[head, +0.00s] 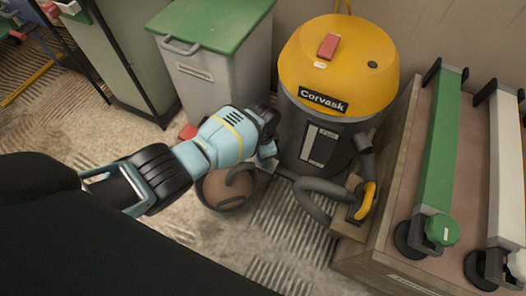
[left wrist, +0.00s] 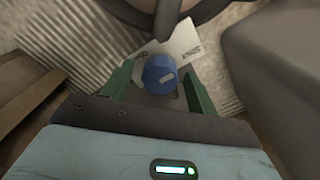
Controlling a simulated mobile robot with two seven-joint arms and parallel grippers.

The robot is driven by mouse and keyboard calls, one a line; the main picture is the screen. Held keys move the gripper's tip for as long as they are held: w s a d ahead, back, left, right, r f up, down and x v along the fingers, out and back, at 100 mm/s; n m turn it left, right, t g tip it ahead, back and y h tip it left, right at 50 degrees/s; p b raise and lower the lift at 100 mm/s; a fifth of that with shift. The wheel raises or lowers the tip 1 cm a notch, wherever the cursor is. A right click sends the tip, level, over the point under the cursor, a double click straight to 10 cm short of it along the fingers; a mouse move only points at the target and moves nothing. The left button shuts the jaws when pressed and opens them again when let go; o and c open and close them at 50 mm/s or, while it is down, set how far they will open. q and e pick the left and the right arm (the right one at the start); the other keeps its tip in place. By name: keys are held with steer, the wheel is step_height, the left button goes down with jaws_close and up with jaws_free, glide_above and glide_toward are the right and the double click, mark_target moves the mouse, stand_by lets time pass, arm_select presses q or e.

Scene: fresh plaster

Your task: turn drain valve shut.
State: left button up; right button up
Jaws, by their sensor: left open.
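The drain valve appears as a blue knob (left wrist: 160,75) with a small pale mark on its face in the left wrist view. A white plate with lettering (left wrist: 184,42) lies behind it; I cannot read it surely. My left gripper (left wrist: 158,86) is open, with one green finger on each side of the knob and visible gaps to both. In the head view the left gripper (head: 267,148) is low beside the yellow-topped Corvask vacuum (head: 300,150); the knob is hidden there. My right gripper is not in view.
A grey green-lidded bin (head: 217,85) is behind. A hose (head: 318,193) and a wooden bench (head: 400,262) with green and white clamps lie to the right.

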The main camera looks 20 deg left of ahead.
arm_select(q)
steer(key=shift+r+p, duration=0.45)
steer(key=shift+r, duration=0.15)
step_height(320, 180, up, 6)
steer(key=p, duration=0.3)
steer(key=shift+p, duration=0.3)
steer(key=shift+r, duration=0.3)
